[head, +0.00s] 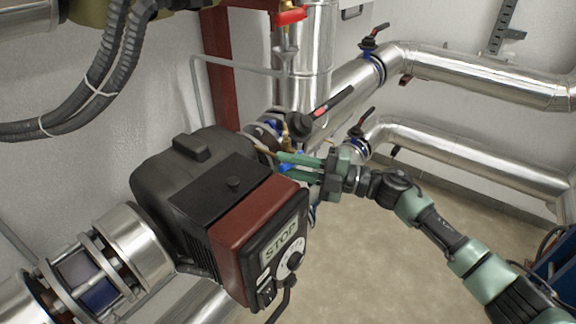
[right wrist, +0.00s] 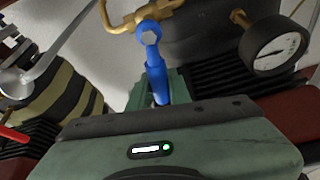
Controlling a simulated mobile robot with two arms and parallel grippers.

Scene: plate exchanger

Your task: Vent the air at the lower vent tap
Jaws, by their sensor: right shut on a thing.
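The lower vent tap shows in the right wrist view as a brass body (right wrist: 145,14) with a blue lever (right wrist: 155,68). My right gripper (head: 284,163) reaches in from the right in the head view, just behind the pump's top right corner. It is shut on the blue lever, and in the right wrist view the lever runs from the brass body down between the jaws. In the head view the gripper and pump largely hide the tap, with only bits of blue (head: 291,160) showing. My left gripper is not in view.
A tap with a red lever (head: 291,16) is above. Black-handled valves (head: 373,42) sit on silver pipes (head: 470,70). A round gauge (right wrist: 278,48) is beside the lever. The floor (head: 380,260) is clear.

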